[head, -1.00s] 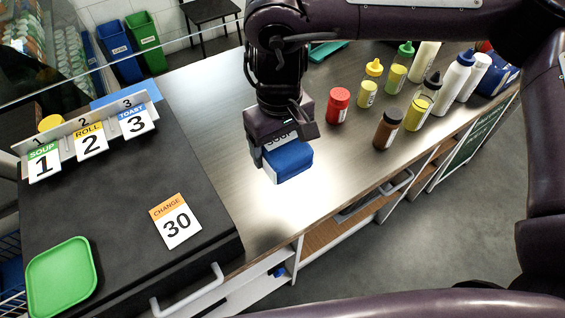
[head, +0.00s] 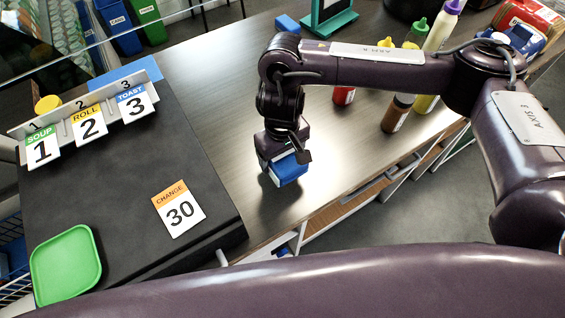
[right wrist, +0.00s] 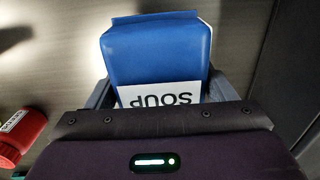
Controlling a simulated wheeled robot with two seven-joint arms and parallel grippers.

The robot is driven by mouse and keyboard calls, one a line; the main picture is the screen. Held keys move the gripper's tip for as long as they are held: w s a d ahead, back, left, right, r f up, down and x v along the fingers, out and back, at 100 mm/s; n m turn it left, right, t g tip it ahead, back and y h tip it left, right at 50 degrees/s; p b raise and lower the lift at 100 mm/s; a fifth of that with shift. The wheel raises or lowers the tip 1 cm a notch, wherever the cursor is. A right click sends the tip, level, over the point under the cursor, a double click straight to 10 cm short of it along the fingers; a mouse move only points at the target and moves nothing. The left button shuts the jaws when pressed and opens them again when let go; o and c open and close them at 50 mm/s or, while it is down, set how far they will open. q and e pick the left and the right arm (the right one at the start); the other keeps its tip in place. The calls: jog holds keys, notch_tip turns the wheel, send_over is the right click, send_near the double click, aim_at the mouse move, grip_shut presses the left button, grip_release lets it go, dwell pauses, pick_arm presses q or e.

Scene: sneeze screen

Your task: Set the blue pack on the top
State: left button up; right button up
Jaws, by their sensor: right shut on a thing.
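The blue pack (head: 289,170), with a white SOUP label, is in my right gripper (head: 283,150). In the right wrist view the blue pack (right wrist: 158,52) sits between the two fingers of the gripper (right wrist: 160,95), which are shut on its sides. Its label reads upside down there. The pack is over the front part of the wooden counter top (head: 215,85), low and near the surface. I cannot tell whether its underside touches. My left gripper is not in view.
A red bottle (head: 344,95) and a brown bottle (head: 397,113) stand right of the gripper. At left is a black top with number cards (head: 88,124), a CHANGE 30 card (head: 179,210) and a green tray (head: 66,266). The counter between is clear.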

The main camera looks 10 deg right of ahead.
jog(key=shift+f, duration=0.55)
notch_tip(320, 180, down, 3)
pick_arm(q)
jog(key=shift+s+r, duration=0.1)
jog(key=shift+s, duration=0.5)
pick_arm(e)
jog(key=shift+f, duration=0.15)
jog(key=shift+f, duration=0.1)
jog(key=o, duration=1.3)
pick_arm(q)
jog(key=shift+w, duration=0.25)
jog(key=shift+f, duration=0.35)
pick_arm(e)
notch_tip(320, 180, up, 12)
jog(key=shift+r, duration=0.1)
